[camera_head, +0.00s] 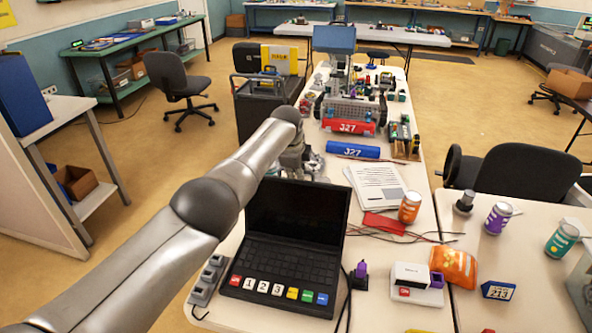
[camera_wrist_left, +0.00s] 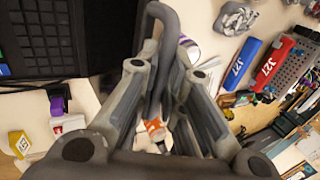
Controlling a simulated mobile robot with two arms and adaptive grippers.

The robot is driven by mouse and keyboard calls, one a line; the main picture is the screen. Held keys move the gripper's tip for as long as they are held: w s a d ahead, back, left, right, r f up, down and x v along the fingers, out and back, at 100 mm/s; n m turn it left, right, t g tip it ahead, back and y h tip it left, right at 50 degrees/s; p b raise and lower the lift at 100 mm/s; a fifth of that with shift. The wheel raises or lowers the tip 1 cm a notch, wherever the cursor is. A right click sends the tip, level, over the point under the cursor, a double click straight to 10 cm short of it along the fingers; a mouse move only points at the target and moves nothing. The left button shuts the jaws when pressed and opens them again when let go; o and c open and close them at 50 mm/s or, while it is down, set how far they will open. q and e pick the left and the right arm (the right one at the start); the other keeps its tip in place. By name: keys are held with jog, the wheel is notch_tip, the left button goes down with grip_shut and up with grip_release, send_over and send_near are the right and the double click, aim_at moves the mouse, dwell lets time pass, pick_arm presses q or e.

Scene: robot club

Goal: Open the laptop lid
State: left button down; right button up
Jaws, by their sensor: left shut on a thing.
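The black laptop (camera_head: 282,262) stands on the near table with its lid (camera_head: 297,212) raised, dark screen facing me. Its keyboard also shows at the upper left of the left wrist view (camera_wrist_left: 38,40). My left arm reaches over the laptop's left side. My left gripper (camera_head: 294,163) is at the top edge of the lid, partly hidden behind it. The exact contact is hidden. My right gripper is not in view.
A blue roll (camera_head: 352,149) and a red robot bumper (camera_head: 347,126) are behind. A white box (camera_head: 411,277) and orange bag (camera_head: 453,266) stand at right.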

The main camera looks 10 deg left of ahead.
pick_arm(q)
jog(key=shift+s+f, duration=0.25)
jog(key=shift+f, duration=0.2)
jog(key=c, duration=1.5)
grip_release()
jog(key=shift+w, duration=0.1)
jog(key=shift+w+r, duration=0.1)
jog(key=shift+r, duration=0.15)
jog(key=shift+r, duration=0.2)
jog(key=v, duration=1.1)
jog(key=shift+r, duration=0.2)
